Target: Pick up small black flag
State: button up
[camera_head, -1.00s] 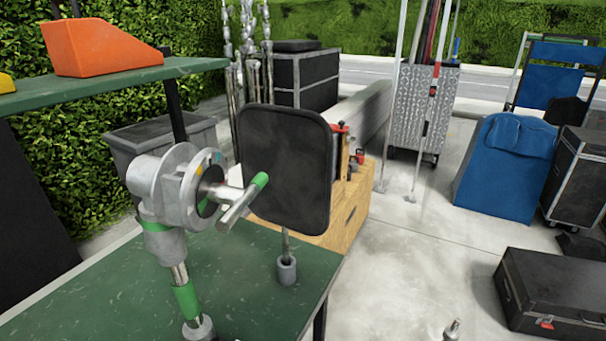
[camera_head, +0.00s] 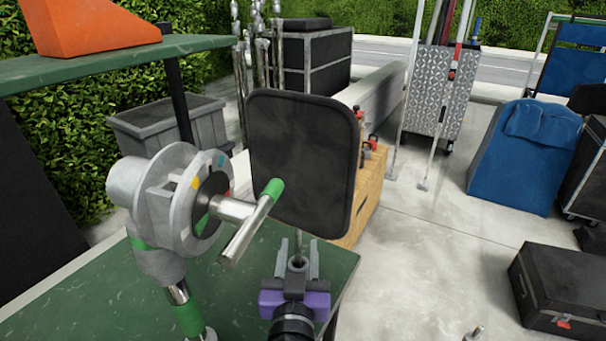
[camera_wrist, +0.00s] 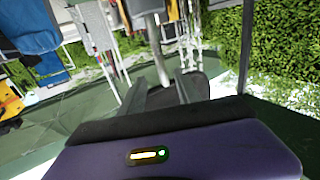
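The small black flag (camera_head: 303,160) is a dark rounded panel, standing upright over the green table in the head view. Its thin stem (camera_head: 298,242) runs down from its lower edge toward the table. My gripper (camera_head: 296,252), purple with grey fingers, is low in front of the flag. Its fingers are apart, and the stem shows between or just behind them; I cannot tell which. No contact is visible. The wrist view also shows my gripper (camera_wrist: 163,88) with fingers apart. The stem's foot is hidden behind my gripper in the head view.
A metal grip head with a handle (camera_head: 190,200) stands close left of the flag on the green table (camera_head: 90,290). A green shelf (camera_head: 110,65) holds an orange wedge (camera_head: 90,25). A wooden crate (camera_head: 365,205) is behind the flag. Open pavement (camera_head: 430,240) lies to the right.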

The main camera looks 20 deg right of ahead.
aim_at(299, 225)
jog(key=x, duration=0.2)
jog(key=shift+w+d+r+p, duration=0.15)
jog(key=shift+w+d+p, duration=0.1)
jog(key=shift+p, duration=0.1)
jog(key=shift+a+f+p+x, duration=0.15)
jog(key=shift+p+x, duration=0.3)
jog(key=shift+x, duration=0.85)
jog(key=shift+a+f+p+x, duration=0.1)
jog(key=shift+p+x, duration=0.3)
jog(key=shift+x, duration=0.85)
jog(key=shift+w, duration=0.15)
grip_shut()
